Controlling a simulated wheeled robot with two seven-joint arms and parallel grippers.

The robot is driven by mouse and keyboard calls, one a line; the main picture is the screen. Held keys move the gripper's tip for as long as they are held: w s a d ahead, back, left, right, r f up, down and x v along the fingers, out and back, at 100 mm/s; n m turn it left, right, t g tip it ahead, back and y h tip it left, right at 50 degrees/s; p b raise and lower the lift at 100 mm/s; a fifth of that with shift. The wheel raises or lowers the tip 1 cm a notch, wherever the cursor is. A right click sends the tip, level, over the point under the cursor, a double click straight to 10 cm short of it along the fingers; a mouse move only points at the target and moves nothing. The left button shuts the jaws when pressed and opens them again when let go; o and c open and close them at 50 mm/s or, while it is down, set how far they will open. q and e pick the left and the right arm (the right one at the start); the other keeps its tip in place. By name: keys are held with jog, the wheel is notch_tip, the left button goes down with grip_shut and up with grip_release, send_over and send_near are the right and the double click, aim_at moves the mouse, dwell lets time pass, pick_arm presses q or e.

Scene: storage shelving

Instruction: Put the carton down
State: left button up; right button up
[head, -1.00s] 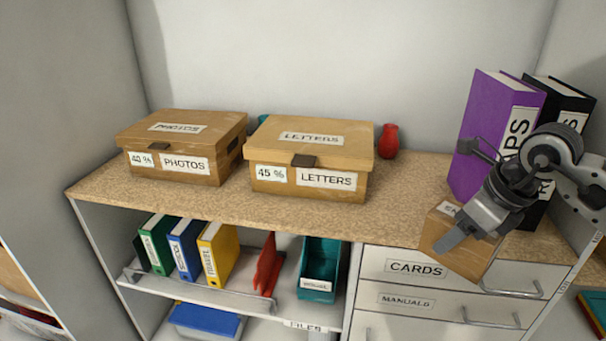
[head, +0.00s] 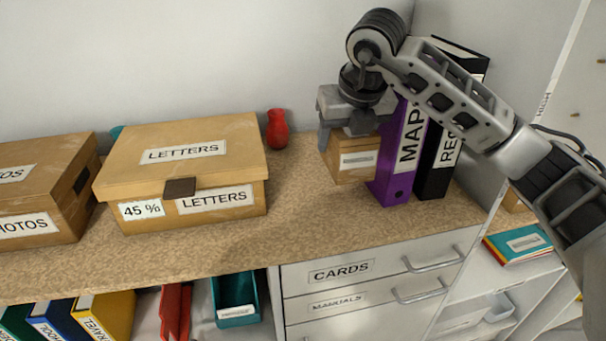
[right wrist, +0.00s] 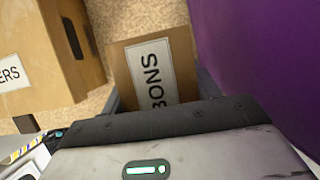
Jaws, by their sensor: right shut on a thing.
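The carton (head: 352,162) is a small brown box with a white label, at the back of the counter just left of the purple binder. In the right wrist view the carton (right wrist: 182,52) shows a label ending in "BONS". My right gripper (head: 350,128) is shut on the carton from above. The carton appears upright at counter level; I cannot tell whether its base touches the surface. My left gripper is not in view.
The purple binder (head: 400,160) and black binder (head: 438,165) stand right of the carton. The LETTERS box (head: 215,165) and a red vase (head: 277,130) stand to its left. The counter (head: 300,205) in front is clear.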

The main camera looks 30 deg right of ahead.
aim_at(356, 142)
notch_tip(356, 142, down, 9)
jog(key=shift+f+p, duration=0.2)
jog(key=shift+p, duration=0.2)
jog(key=shift+f, duration=0.15)
jog(key=o, duration=1)
jog(key=v, duration=1.2)
jog(key=shift+r+b, duration=0.2)
jog(key=shift+b, duration=0.1)
jog(key=shift+f, duration=0.1)
